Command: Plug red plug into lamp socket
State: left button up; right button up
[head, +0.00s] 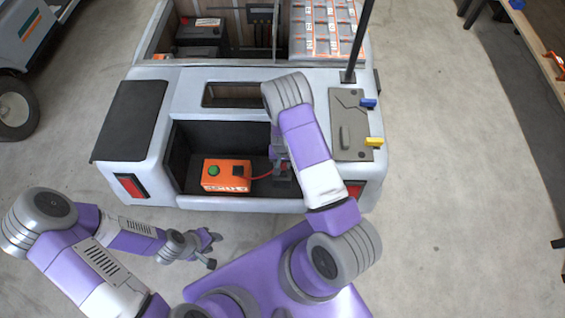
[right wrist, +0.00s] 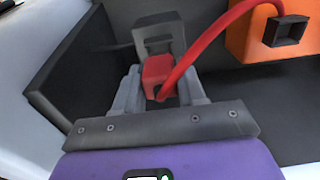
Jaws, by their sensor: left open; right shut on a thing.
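The red plug (right wrist: 157,70) is between the fingers of my right gripper (right wrist: 161,88), which is shut on it. A red cable (right wrist: 186,62) arcs from the plug toward the orange box (head: 226,184). A grey block with a dark slot (right wrist: 158,36) stands right beyond the plug; I cannot tell if they touch or if it is the lamp socket. In the head view the right gripper (head: 283,168) is inside the cart's rear bay, right of the box, partly hidden by my arm. My left gripper (head: 209,248) is open and empty, outside the cart.
The orange box has a green button (head: 214,171) and a black square fitting (head: 238,170). The bay's dark walls (right wrist: 70,70) surround the right gripper closely. A black pole (head: 358,40) rises from the cart's right side. The floor right of the cart is clear.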

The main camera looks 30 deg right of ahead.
aim_at(282, 167)
jog(key=shift+f+b, duration=1.45)
jog(key=shift+f, duration=0.25)
jog(key=o, duration=1.1)
jog(key=shift+r, duration=0.1)
jog(key=shift+o, duration=0.2)
jog(key=shift+r, duration=0.1)
notch_tip(282, 167, up, 7)
jog(key=p, duration=0.3)
jog(key=shift+r, duration=0.2)
jog(key=s+a+r+n+y+p, duration=0.1)
jog(key=s+a+r+n+y, duration=0.1)
jog(key=s+a, duration=0.6)
jog(key=s+a+r+n+y+p, duration=0.1)
jog(key=s+a+r+y+p, duration=0.1)
jog(key=s+a, duration=0.5)
jog(key=shift+s+a+r+n+t+p, duration=0.3)
jog(key=shift+s+a+r+n, duration=0.1)
jog(key=shift+a, duration=0.1)
